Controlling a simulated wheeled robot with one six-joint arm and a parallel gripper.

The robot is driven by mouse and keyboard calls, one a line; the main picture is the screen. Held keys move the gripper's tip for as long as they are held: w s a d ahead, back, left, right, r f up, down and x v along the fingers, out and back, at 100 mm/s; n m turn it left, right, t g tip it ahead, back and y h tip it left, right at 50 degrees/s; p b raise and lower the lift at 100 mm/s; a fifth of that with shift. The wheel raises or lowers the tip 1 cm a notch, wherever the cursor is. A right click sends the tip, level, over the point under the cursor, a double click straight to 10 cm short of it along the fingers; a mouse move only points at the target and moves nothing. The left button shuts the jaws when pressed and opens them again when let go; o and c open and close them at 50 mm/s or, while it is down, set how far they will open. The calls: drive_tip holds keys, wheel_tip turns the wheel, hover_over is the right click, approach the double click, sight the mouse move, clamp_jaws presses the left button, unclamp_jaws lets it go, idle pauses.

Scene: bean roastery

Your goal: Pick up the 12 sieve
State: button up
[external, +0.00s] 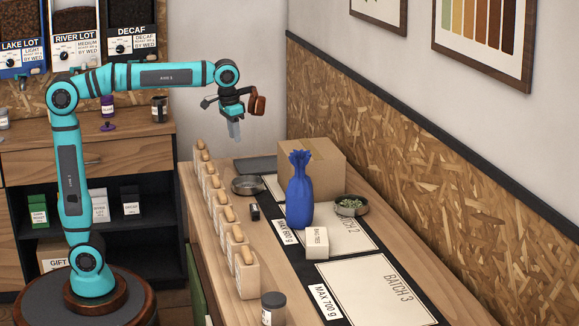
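No number 12 can be read in this view, so I cannot tell which thing is the 12 sieve. A shallow round metal pan (248,186), sieve-like in shape, lies on the wooden counter. A second round dish (360,211) holds greenish beans. A row of pale wooden blocks with rounded wooden handles (243,274) stands along the counter's left edge. My gripper (235,134) points down in the air above the counter's far end, apart from everything. Its fingers are too small to judge the gap between them.
A blue tied bag (299,195) stands mid-counter, with a cardboard box (318,163) behind it. A small white box (317,243), a black item (255,212) and a dark-lidded jar (273,308) are nearby. The batch 3 sheet (375,292) is clear. The panelled wall (430,170) bounds the right side.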

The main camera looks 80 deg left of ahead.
sight(243, 185)
drive_tip(key=f, duration=0.5)
drive_tip(key=w+f, duration=0.1)
drive_tip(key=f, duration=0.4)
drive_tip(key=w+f, duration=0.1)
drive_tip(key=f, duration=0.3)
drive_tip(key=shift+f, duration=0.4)
clamp_jaws()
